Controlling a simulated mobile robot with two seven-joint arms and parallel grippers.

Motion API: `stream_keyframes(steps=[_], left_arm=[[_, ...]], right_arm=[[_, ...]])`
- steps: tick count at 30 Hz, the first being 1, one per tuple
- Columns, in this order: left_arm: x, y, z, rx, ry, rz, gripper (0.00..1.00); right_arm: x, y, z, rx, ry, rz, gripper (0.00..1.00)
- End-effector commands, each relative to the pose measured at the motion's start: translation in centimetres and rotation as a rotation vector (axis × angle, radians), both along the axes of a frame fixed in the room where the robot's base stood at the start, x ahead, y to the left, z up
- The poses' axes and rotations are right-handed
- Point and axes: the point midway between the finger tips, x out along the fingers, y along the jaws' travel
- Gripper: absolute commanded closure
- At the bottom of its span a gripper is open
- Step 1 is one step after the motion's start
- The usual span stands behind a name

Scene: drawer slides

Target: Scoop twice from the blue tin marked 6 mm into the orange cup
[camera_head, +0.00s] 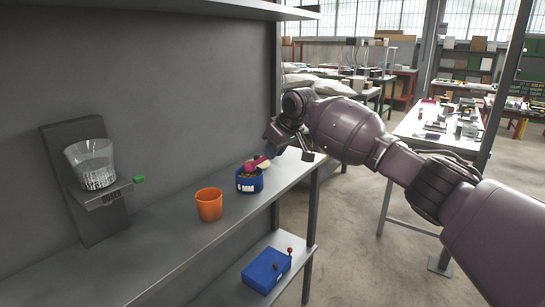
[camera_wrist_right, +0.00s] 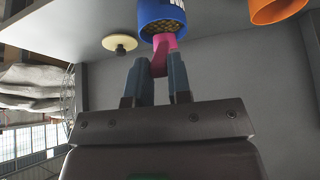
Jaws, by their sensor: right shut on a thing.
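The blue tin (camera_head: 249,184) marked 6 MM stands open on the shelf, with brownish grains inside. It also shows in the right wrist view (camera_wrist_right: 160,13). The orange cup (camera_head: 209,205) stands upright to its left and looks empty; part of it shows in the wrist view (camera_wrist_right: 277,9). My right gripper (camera_head: 270,150) is just above and behind the tin, shut on the pink scoop (camera_wrist_right: 161,52). The scoop's far end is at the tin's mouth; how deep it reaches is unclear. The scoop also shows in the head view (camera_head: 254,163). My left gripper is not in view.
A cream lid with a dark knob (camera_wrist_right: 120,43) lies beside the tin. A clear beaker (camera_head: 92,165) of pale grains sits on a wall-mounted holder at left, near a small green block (camera_head: 139,180). A blue box (camera_head: 266,270) is on the lower shelf. The shelf's front is clear.

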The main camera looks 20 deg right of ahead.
Motion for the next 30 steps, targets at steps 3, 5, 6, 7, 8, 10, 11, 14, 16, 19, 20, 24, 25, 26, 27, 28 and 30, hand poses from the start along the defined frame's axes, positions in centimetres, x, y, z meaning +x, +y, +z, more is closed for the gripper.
stream_keyframes(steps=[3,5,6,7,8,10,11,14,16,19,20,24,25,26,27,28,30], left_arm=[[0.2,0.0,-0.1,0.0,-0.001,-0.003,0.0],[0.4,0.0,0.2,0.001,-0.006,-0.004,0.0],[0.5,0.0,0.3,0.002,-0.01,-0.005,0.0],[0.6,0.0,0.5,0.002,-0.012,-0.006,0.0],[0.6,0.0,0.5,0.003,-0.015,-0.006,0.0],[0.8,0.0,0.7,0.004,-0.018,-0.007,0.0],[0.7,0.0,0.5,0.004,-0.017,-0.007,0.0],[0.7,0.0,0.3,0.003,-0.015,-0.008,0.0],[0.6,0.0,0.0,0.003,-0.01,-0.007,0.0],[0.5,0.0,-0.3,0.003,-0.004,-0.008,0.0],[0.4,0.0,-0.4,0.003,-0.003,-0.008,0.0],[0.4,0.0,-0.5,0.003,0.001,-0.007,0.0],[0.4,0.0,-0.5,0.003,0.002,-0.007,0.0],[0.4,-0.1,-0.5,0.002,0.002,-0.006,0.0],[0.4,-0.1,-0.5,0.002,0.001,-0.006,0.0],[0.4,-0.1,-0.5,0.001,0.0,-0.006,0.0],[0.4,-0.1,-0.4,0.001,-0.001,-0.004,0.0]], right_arm=[[0.5,-0.2,0.0,0.008,-0.015,0.007,1.0],[0.4,-0.3,0.1,0.015,-0.029,0.007,1.0],[0.3,-0.4,0.2,0.022,-0.041,0.007,1.0],[0.2,-0.5,0.2,0.029,-0.054,0.008,1.0],[0.1,-0.5,0.3,0.036,-0.066,0.008,1.0],[-0.3,-0.7,0.3,0.056,-0.098,0.007,1.0],[-0.4,-0.8,0.2,0.065,-0.114,0.007,1.0],[-0.7,-1.0,0.1,0.094,-0.162,0.006,1.0],[-1.0,-1.1,0.1,0.113,-0.192,0.006,1.0],[-1.2,-1.3,0.1,0.135,-0.228,0.006,1.0],[-1.3,-1.3,0.1,0.139,-0.236,0.006,1.0],[-1.5,-1.4,0.3,0.155,-0.261,0.006,1.0],[-1.6,-1.4,0.4,0.157,-0.264,0.006,1.0],[-1.6,-1.4,0.4,0.158,-0.266,0.006,1.0],[-1.6,-1.4,0.4,0.158,-0.267,0.006,1.0],[-1.6,-1.4,0.5,0.159,-0.267,0.006,1.0],[-1.6,-1.4,0.5,0.159,-0.267,0.006,1.0]])
